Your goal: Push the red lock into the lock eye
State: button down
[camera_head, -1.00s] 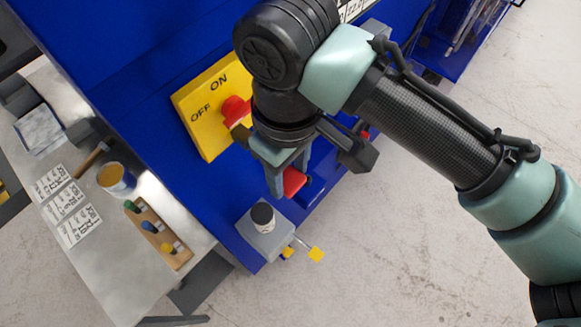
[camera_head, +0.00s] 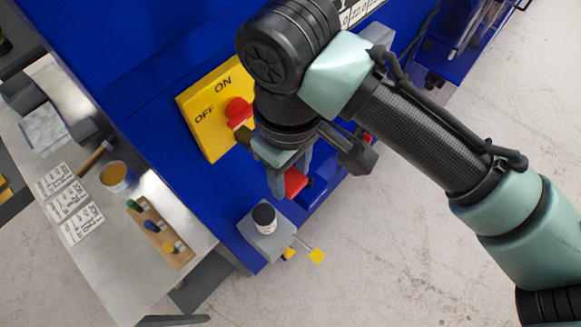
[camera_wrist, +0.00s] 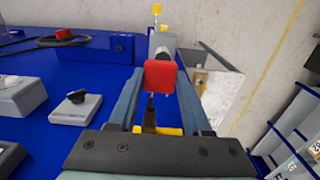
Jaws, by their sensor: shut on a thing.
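The red lock (camera_head: 295,182) is a small red block at the blue machine's edge in the head view. In the wrist view the red lock (camera_wrist: 160,76) sits between the fingertips of my gripper (camera_wrist: 160,90). My gripper (camera_head: 289,180) is shut on it, pointing down in the head view, with its upper part hidden by my wrist. A grey cylindrical part (camera_wrist: 161,42) stands just beyond the lock in the wrist view. I cannot clearly make out the lock eye or whether the lock touches it.
A yellow ON/OFF switch plate (camera_head: 207,112) with a red knob (camera_head: 238,111) is close left of my wrist. A grey box with a black knob (camera_head: 265,217) and yellow-tipped rods (camera_head: 317,256) are below. A metal table (camera_head: 115,275) stands left. Open floor lies right.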

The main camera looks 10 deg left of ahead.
jog(key=shift+w+a, duration=0.75)
jog(key=shift+a, duration=0.25)
dwell(0.5)
jog(key=shift+c, duration=1.3)
grip_release()
jog(key=shift+s+d, duration=0.9)
jog(key=shift+d, duration=0.3)
jog(key=shift+s+d, duration=0.85)
jog(key=shift+d, duration=0.35)
notch_tip(320, 180, up, 13)
jog(key=b, duration=0.2)
